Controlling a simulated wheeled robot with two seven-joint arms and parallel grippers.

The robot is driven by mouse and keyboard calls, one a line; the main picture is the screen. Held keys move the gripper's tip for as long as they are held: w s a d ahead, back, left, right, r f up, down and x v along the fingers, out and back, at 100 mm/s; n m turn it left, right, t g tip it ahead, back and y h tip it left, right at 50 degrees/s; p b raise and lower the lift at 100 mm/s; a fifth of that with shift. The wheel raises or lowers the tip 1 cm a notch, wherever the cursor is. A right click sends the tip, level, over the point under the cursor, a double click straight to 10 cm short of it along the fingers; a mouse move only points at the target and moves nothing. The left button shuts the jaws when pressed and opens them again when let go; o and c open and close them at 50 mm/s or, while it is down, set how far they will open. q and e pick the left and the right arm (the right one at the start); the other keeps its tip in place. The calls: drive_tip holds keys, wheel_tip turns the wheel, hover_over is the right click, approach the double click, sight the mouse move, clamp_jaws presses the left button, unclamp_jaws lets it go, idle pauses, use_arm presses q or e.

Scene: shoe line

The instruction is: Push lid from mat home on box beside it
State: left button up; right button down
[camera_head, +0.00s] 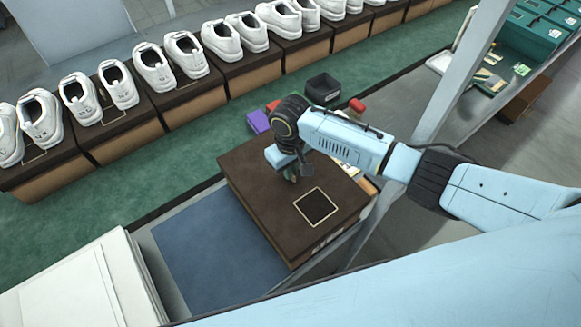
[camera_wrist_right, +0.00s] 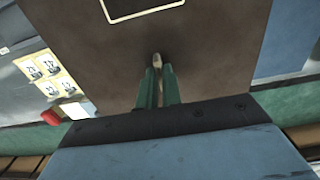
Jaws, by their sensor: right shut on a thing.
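The dark brown lid (camera_head: 262,187) lies over the brown box (camera_head: 315,250) in the head view; it looks about level, but I cannot tell whether it is fully seated. A pale-framed dark square is on its top. The blue mat (camera_head: 215,255) left of the box is bare. My right gripper (camera_head: 292,175) points down at the lid's top. In the right wrist view its green fingers (camera_wrist_right: 158,90) are close together around a narrow pale piece at the lid (camera_wrist_right: 205,60). The piece is partly hidden. My left gripper is not in view.
White shoes on brown boxes (camera_head: 200,100) line the far side of the green belt (camera_head: 165,170). A black bin (camera_head: 323,88), a purple block (camera_head: 258,121) and red items are behind my wrist. White panels (camera_head: 85,290) stand left of the mat; a grey post (camera_head: 460,70) rises at right.

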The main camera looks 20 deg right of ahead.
drive_tip(key=shift+f, duration=0.2)
drive_tip(key=c, duration=1.5)
unclamp_jaws()
drive_tip(key=shift+r, duration=0.1)
